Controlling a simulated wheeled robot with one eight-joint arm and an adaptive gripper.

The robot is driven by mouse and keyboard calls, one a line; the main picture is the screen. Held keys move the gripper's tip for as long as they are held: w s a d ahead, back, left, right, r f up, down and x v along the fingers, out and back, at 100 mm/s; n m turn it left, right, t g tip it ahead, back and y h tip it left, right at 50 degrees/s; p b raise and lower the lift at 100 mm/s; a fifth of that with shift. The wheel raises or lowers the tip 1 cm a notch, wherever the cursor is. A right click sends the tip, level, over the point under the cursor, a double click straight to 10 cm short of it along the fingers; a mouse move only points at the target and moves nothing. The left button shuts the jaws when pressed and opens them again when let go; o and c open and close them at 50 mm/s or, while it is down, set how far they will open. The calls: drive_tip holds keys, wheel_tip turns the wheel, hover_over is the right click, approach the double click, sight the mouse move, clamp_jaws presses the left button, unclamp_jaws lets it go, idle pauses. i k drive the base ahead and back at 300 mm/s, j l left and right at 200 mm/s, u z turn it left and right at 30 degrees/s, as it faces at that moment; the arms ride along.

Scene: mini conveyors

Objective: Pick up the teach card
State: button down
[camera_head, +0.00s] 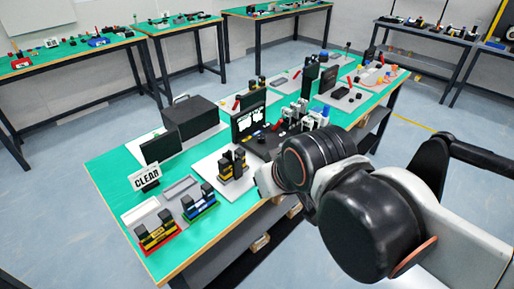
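I cannot tell for certain which thing is the teach card. A small white card with the black letters "CLEAR" (145,178) stands upright, leaning back slightly, near the left edge of the green table (104,176). A dark upright panel with white figures (250,124) stands farther back, around the table's middle. My arm reaches in from the lower right over the table's front edge. My gripper is not in view; the arm's own links may hide it. The "CLEAR" card stands clear of the visible arm.
A large dark box (192,117) stands behind. Small devices crowd the table's right half. Other tables line the walls, with open floor between.

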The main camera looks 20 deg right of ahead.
sight(317, 118)
drive_tip(key=i+l, duration=0.2)
drive_tip(key=l, duration=0.2)
drive_tip(key=i+l, duration=0.25)
drive_tip(key=l, duration=0.15)
drive_tip(key=i+l, duration=0.2)
drive_tip(key=l, duration=0.2)
drive_tip(key=i+l, duration=0.25)
drive_tip(key=l, duration=0.1)
